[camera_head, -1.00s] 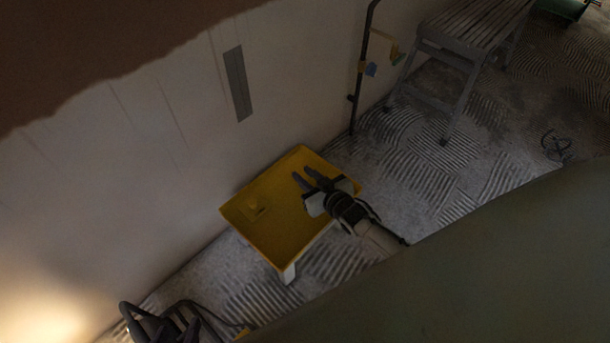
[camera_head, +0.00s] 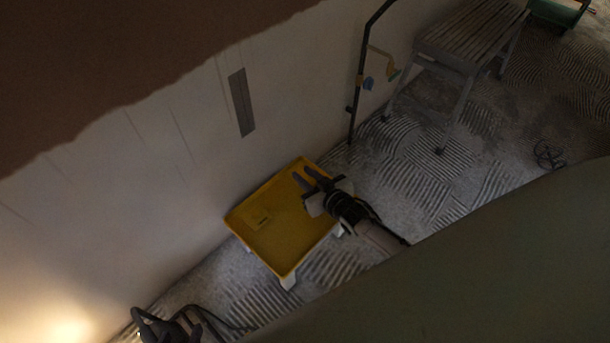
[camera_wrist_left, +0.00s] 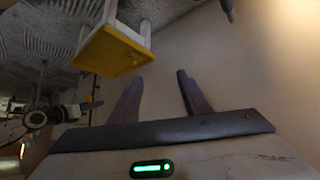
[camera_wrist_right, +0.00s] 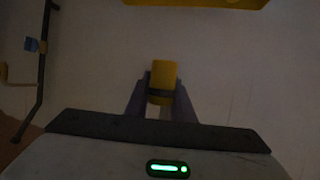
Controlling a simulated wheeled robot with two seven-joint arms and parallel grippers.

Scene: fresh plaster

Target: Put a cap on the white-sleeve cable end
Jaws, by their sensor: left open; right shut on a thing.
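My right gripper (camera_head: 310,180) shows in the head view above the yellow tray (camera_head: 292,262), its fingers towards the wall. In the right wrist view this gripper (camera_wrist_right: 161,95) is shut on a small yellow cap (camera_wrist_right: 163,72) with a dark band. The cap cannot be picked out against the tray in the head view. My left gripper (camera_wrist_left: 160,90) is open and empty in the left wrist view, facing the plain wall. The white-sleeve cable end cannot be made out in any view.
A small yellow item (camera_head: 261,220) lies on the tray. A grey strip (camera_head: 241,103) is on the wall (camera_head: 185,170). A dark pole (camera_head: 356,85) stands right of the tray, near a slatted bench (camera_head: 465,38).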

